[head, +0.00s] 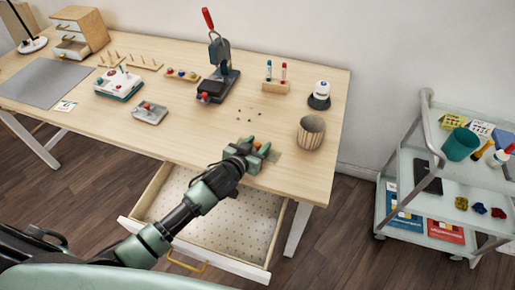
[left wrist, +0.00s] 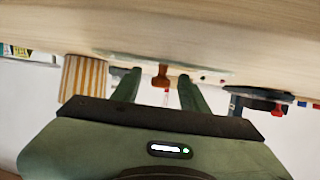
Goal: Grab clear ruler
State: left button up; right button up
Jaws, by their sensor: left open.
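A pale, see-through strip that looks like the clear ruler (left wrist: 205,69) lies flat on the wooden tabletop in the left wrist view. In the head view a bit of it (head: 273,155) shows just right of my left gripper, and the rest is hidden behind it. My left gripper (head: 257,145) is over the front edge area of the table, open. Its two green fingers (left wrist: 158,90) show in the wrist view, on either side of a small orange-brown piece (left wrist: 162,73) at the strip. I cannot tell whether the fingers touch it. My right gripper is not in view.
A striped cup (head: 311,134) stands right of the gripper, close by. Small dark bits lie behind it. A press (head: 221,75) and a tray (head: 150,113) are further back. An open drawer (head: 235,215) juts out below my arm. A cart (head: 445,185) stands at right.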

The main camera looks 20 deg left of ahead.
pick_arm(q)
grip_shut()
jog(key=shift+r, duration=0.1)
